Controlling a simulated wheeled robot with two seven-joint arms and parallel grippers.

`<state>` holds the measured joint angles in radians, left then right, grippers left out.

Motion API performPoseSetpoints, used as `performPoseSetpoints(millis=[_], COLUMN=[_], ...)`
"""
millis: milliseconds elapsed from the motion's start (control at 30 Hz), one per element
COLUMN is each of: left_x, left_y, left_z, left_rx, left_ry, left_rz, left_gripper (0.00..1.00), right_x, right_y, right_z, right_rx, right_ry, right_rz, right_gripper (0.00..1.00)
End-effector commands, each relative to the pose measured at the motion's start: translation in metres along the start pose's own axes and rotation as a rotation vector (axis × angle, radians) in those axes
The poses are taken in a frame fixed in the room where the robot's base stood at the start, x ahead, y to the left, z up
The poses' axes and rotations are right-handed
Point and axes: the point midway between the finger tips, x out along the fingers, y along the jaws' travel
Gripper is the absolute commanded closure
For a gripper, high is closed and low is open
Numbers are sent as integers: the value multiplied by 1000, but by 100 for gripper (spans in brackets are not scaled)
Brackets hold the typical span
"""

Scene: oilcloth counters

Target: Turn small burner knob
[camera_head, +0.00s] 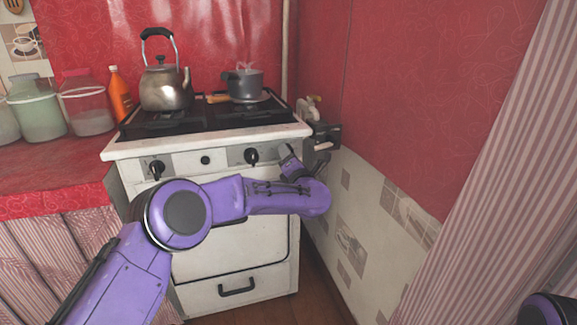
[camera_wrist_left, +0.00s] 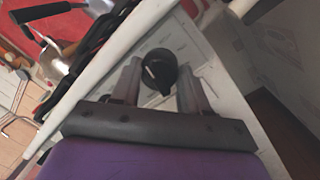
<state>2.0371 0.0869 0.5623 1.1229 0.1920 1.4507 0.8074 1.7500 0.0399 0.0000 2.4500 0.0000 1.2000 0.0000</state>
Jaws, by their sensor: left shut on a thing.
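A black round knob (camera_wrist_left: 159,70) with a pale mark sits between the two fingers of my left gripper (camera_wrist_left: 160,88) in the left wrist view. The gripper is shut on it, one finger on each side. In the head view my left gripper (camera_head: 286,152) is at the right part of the white stove's front (camera_head: 235,280), and the contact is hard to see. A black knob (camera_head: 251,156) shows just left of it. Another knob (camera_head: 157,169) and a small dark button (camera_head: 205,160) are farther left. My right gripper is not in view.
A kettle (camera_head: 165,88) and a small pot (camera_head: 245,86) stand on the stove top. Jars (camera_head: 36,108) and an orange bottle (camera_head: 120,93) stand on the left counter. A tiled wall (camera_head: 375,225) is close on the right.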

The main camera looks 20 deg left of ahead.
Motion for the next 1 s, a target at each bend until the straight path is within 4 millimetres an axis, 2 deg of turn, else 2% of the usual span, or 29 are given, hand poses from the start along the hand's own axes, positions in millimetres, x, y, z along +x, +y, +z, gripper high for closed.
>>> performPoseSetpoints(millis=[33,300,867,900,933,1000], left_x=[-1,-1,0,0,0,0], left_y=[-4,-2,0,0,0,0], left_z=[-2,0,2,2,1,1], left_rx=[-25,-122,-149,-149,-149,-149], left_ry=[1,10,12,12,12,12], left_rz=[0,10,13,13,13,13], left_gripper=[86,86,86,49,45,45], right_x=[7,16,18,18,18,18], right_y=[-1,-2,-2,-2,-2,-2], right_z=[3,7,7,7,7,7], right_rx=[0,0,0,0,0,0], right_ry=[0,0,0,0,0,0], right_rz=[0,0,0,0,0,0], right_gripper=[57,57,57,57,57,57])
